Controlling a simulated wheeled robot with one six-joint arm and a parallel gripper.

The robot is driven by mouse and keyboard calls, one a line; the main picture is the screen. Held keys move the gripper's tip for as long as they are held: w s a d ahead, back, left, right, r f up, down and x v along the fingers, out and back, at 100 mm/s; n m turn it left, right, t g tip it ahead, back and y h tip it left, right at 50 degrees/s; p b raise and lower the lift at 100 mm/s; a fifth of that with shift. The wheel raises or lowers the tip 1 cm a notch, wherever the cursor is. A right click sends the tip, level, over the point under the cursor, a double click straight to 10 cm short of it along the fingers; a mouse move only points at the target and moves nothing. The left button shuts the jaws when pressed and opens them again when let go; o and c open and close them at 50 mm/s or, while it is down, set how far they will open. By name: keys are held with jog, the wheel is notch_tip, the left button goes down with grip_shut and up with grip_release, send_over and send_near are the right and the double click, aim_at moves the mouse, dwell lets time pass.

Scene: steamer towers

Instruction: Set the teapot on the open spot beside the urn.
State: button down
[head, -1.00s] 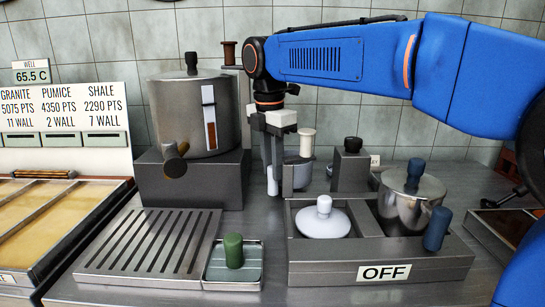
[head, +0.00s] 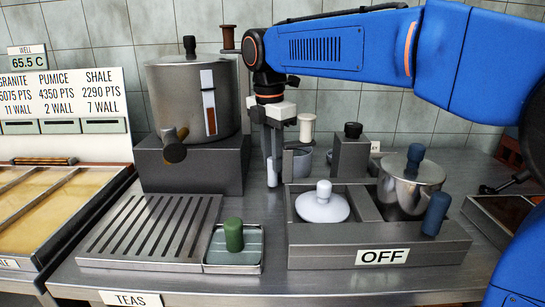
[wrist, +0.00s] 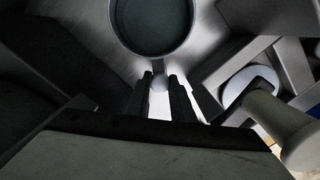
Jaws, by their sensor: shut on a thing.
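The teapot (head: 301,168) looks like a small grey, open-topped round vessel behind my gripper, with a pale upright handle (head: 272,173). In the wrist view the teapot's round, dark-teal opening (wrist: 155,24) lies just ahead of the fingers. My gripper (head: 272,155) points down and is shut on the handle, whose pale round end shows between the fingertips in the wrist view (wrist: 160,83). The urn (head: 195,105) is a steel cylinder with a tap, left of my gripper on a dark block. My fingers partly hide the teapot; whether it touches the counter I cannot tell.
A dark block (head: 350,160) stands behind. A slatted tray (head: 150,232) and a green-knobbed tray (head: 233,257) lie front left.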

jog(key=shift+f, duration=0.35)
jog(key=c, duration=1.5)
grip_release()
jog(key=shift+o, duration=0.2)
notch_tip(320, 180, up, 17)
jog(key=shift+s+a+r, duration=0.15)
jog(key=shift+s+a, duration=0.1)
jog(key=shift+a, duration=0.15)
